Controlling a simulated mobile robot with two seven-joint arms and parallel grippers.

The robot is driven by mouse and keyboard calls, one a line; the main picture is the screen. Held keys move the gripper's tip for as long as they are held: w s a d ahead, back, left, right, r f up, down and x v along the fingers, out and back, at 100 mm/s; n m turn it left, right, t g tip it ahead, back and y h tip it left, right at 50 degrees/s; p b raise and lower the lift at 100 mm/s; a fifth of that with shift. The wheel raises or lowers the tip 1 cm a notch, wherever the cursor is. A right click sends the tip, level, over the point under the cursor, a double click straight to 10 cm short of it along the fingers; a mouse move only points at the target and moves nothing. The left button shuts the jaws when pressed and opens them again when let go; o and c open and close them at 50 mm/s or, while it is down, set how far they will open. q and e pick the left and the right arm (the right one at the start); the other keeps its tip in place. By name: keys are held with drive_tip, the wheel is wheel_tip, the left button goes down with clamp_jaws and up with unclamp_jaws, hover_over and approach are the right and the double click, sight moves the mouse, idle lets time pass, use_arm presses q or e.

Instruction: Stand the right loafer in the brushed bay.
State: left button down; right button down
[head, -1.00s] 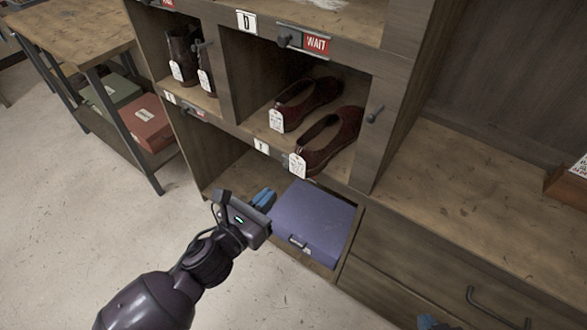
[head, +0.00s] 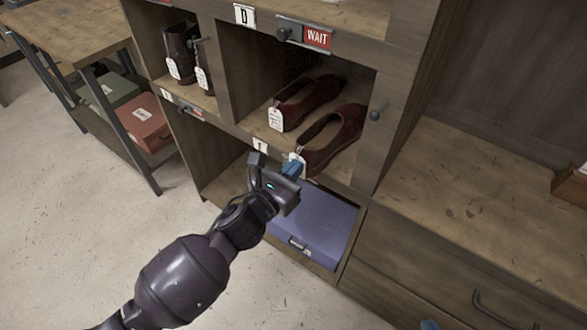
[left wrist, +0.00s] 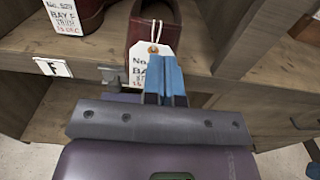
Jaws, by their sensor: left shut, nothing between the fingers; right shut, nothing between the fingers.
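Two dark red loafers with white tags stand side by side on a shelf in the cabinet: a left-hand one (head: 303,104) and a right-hand one (head: 332,140). In the left wrist view the right-hand loafer (left wrist: 150,18) has its tag (left wrist: 146,58) hanging down the front, partly hidden by my fingers. My left gripper (head: 292,169) is shut and empty, its blue fingertips at this tag; I cannot tell whether they touch it. Of my right gripper (head: 430,325) only a blue tip shows at the bottom edge. I cannot make out which bay is brushed.
A purple box (head: 312,230) lies in the bay below the loafers. Dark boots (head: 182,50) stand in the bay to the left. A red WAIT sign (head: 317,38) is above. A wooden counter (head: 490,190) is at right, a table (head: 75,35) with boxes beneath at left.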

sight(316, 147)
use_arm(q)
drive_tip(key=x, duration=0.8)
drive_tip(key=shift+w+d, duration=0.2)
drive_tip(key=shift+w, duration=0.05)
use_arm(e)
drive_tip(key=shift+a, duration=0.1)
drive_tip(key=shift+r, duration=0.1)
